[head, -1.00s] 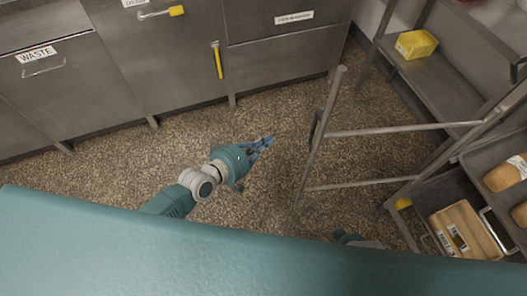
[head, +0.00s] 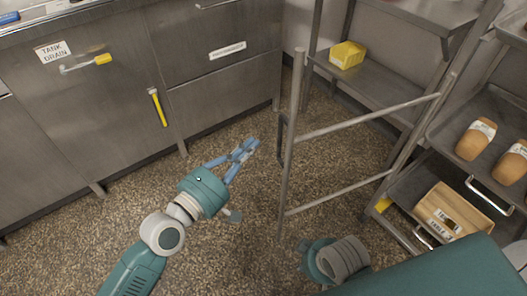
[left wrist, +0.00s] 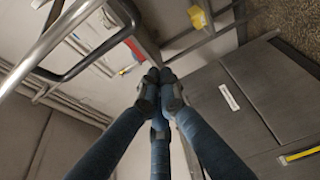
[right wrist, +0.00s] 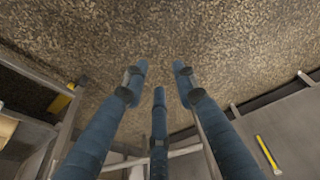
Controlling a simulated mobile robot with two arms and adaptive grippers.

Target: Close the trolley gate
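The trolley gate (head: 345,125) is a grey tube frame with two crossbars, swung out from the trolley (head: 440,110) on the right. Its free post (head: 292,130) carries a dark loop handle (head: 281,138). The post and handle also show at upper left in the left wrist view (left wrist: 105,60). My left gripper (head: 248,150) is just left of the handle, apart from it, with its fingertips together and nothing between them. My right gripper (right wrist: 160,75) has its fingers spread and empty over the floor; its fingers are hidden in the head view.
Steel cabinets with a yellow handle (head: 157,107) stand behind. A yellow bin (head: 347,54) sits on a back shelf. The trolley holds loaves (head: 476,139) and a wooden crate (head: 453,211). Speckled floor (head: 235,240) lies open around the gate.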

